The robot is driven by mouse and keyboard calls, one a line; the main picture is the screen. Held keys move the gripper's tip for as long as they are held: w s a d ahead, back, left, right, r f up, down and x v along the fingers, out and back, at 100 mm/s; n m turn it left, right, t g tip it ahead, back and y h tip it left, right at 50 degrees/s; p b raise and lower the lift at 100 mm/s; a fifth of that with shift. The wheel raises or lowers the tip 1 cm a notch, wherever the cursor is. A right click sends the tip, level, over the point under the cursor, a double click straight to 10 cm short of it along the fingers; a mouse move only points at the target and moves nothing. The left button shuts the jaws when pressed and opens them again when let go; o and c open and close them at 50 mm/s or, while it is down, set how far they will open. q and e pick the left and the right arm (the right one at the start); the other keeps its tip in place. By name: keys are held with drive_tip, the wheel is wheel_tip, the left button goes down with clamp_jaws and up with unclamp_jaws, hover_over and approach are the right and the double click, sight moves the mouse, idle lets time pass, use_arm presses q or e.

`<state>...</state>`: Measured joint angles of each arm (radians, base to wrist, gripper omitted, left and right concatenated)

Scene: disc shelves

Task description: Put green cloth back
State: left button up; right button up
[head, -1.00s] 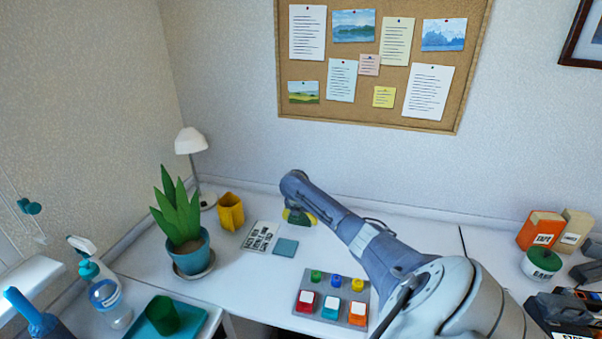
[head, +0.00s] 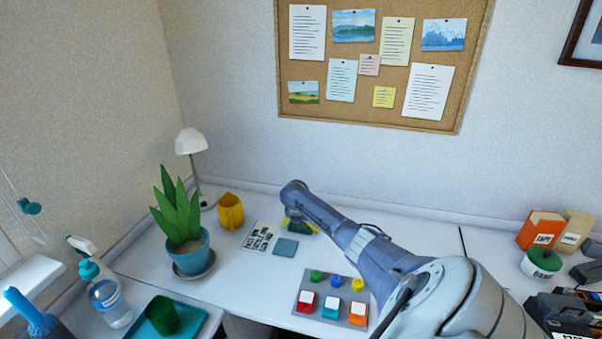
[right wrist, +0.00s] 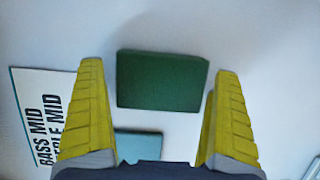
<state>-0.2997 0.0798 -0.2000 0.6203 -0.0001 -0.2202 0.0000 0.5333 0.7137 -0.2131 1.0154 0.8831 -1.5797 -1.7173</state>
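The green cloth (right wrist: 162,81) is a dark green folded rectangle lying on the white desk. In the right wrist view it sits between the two yellow fingers of my right gripper (right wrist: 160,110), with a gap on each side. The gripper is open and over the cloth. In the head view my right gripper (head: 300,225) is at the middle of the desk, and the arm mostly hides the cloth. My left gripper is not in view.
A teal square (head: 285,247) and a printed card (head: 262,237) lie close to the gripper. A yellow cup (head: 230,211), a potted plant (head: 190,252) and a lamp (head: 191,142) stand left. A button panel (head: 331,300) is in front.

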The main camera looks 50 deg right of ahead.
drive_tip(key=v, duration=1.2)
drive_tip(key=shift+r, duration=0.1)
